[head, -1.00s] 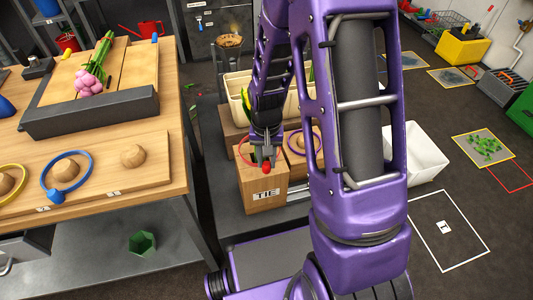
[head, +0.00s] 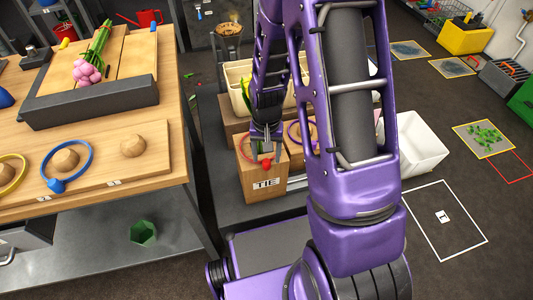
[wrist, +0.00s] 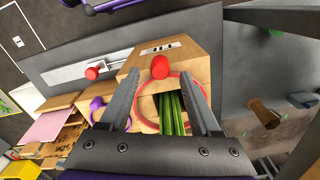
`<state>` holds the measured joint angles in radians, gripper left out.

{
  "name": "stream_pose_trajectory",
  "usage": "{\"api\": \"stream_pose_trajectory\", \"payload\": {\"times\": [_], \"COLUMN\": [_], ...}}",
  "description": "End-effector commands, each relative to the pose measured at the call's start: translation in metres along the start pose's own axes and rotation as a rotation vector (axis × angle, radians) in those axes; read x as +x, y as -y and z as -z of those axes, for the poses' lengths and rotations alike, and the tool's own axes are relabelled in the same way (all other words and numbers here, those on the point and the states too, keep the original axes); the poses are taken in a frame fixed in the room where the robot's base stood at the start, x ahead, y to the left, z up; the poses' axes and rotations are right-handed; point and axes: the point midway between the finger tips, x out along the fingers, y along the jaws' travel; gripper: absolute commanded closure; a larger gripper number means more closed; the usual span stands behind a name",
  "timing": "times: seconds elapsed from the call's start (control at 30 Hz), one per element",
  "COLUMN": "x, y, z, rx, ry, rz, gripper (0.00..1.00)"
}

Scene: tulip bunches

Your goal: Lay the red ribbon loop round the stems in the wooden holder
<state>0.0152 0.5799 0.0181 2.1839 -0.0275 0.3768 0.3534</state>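The red ribbon loop (wrist: 140,123) lies at the top of the wooden holder (head: 263,184), which is labelled TIE. In the wrist view its ring circles the slot where green stems (wrist: 172,114) stand. Its red knob (wrist: 160,67) is at the holder's front edge; it also shows in the head view (head: 266,163). My gripper (wrist: 164,76) is above the holder with its fingers apart, one on each side of the knob, with gaps between. The far part of the ring is partly hidden by the fingers and stems. The flower heads are mostly hidden by my arm.
A purple loop (head: 293,132) is on a neighbouring wooden block. The bench (head: 150,185) at left holds yellow and blue loops (head: 88,160) on pegs and a pink tulip bunch (head: 88,72). A white bin (head: 420,145) stands to the right.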

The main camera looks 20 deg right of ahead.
Motion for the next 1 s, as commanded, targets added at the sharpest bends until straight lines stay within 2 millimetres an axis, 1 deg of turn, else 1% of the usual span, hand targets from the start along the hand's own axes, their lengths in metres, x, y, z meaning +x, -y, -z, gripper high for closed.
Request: {"api": "stream_pose_trajectory", "payload": {"times": [0.27,0.37,0.43,0.57,0.8,1.0], "x": [-0.001,-0.007,-0.017,-0.045,-0.105,-0.147], "y": [0.0,0.0,0.0,0.0,0.0,0.0], "z": [0.0,0.0,0.001,0.001,0.001,0.001], "rx": [0.0,0.0,0.0,0.0,0.0,0.0], "ry": [0.0,-0.001,-0.003,-0.005,-0.006,-0.003], "rz": [0.0,0.0,0.001,0.002,0.002,0.001], "gripper": [0.36,0.36,0.36,0.36,0.36,0.36]}}
